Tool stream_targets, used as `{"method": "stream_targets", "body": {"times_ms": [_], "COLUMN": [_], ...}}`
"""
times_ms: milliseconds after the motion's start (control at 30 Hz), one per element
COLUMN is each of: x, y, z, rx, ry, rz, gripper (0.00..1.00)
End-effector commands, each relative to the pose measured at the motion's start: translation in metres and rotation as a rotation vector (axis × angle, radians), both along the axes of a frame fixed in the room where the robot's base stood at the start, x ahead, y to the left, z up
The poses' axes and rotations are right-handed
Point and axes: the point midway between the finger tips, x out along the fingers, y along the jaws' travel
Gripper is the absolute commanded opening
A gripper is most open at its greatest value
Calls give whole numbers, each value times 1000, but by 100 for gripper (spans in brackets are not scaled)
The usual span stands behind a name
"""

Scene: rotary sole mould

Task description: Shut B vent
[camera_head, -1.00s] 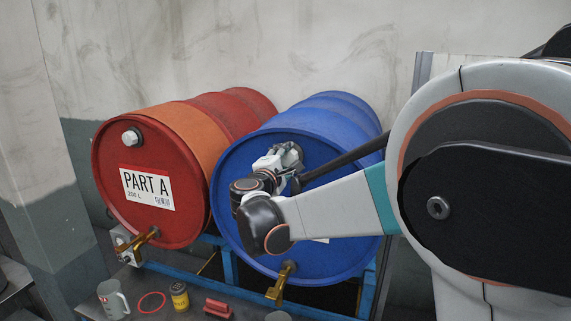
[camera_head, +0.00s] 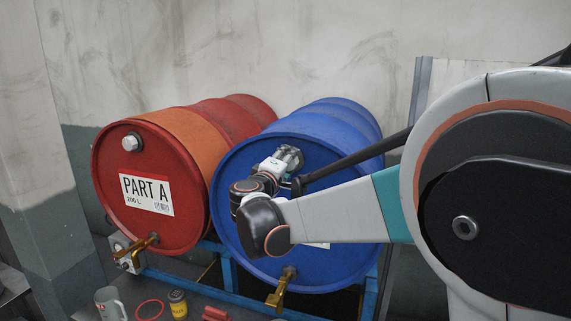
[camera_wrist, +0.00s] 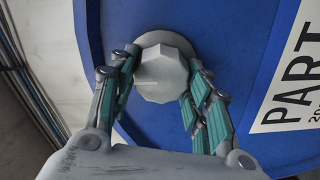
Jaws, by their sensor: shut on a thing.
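The blue drum (camera_head: 330,262) lies on its side on a rack, its round face toward me. Its grey faceted vent cap (camera_wrist: 162,75) sits on that face in the wrist view, with a round collar behind it. My gripper (camera_wrist: 160,85) has its fingers on both sides of the cap and is shut on it. In the head view my gripper (camera_head: 284,162) is at the upper part of the blue face, and my arm hides the cap and most of the drum's label. Part of that label (camera_wrist: 295,85) shows in the wrist view, reading "PART"; its letter is cut off.
A red drum (camera_head: 184,225) marked PART A lies to the left, with its own vent cap (camera_head: 132,142). Brass taps stick out below both drums, one under the blue drum (camera_head: 280,288). A grey jug (camera_head: 110,304), red ring (camera_head: 150,310), yellow tin (camera_head: 178,303) and red object (camera_head: 215,313) stand below.

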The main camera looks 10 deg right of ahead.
Motion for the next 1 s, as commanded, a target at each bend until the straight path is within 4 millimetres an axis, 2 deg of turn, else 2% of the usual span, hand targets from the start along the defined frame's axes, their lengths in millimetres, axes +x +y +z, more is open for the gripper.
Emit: {"method": "stream_targets", "body": {"times_ms": [300,333,400,433,1000], "x": [-1,-1,-1,-1,0], "y": [-1,-1,-1,-1,0], "z": [-2,-2,-2,-2,0], "rx": [6,6,6,6,-19], "ry": [-1,-1,-1,0,11], "rz": [-1,-1,-1,-1,-1], "gripper": [21,47,63,65,65]}}
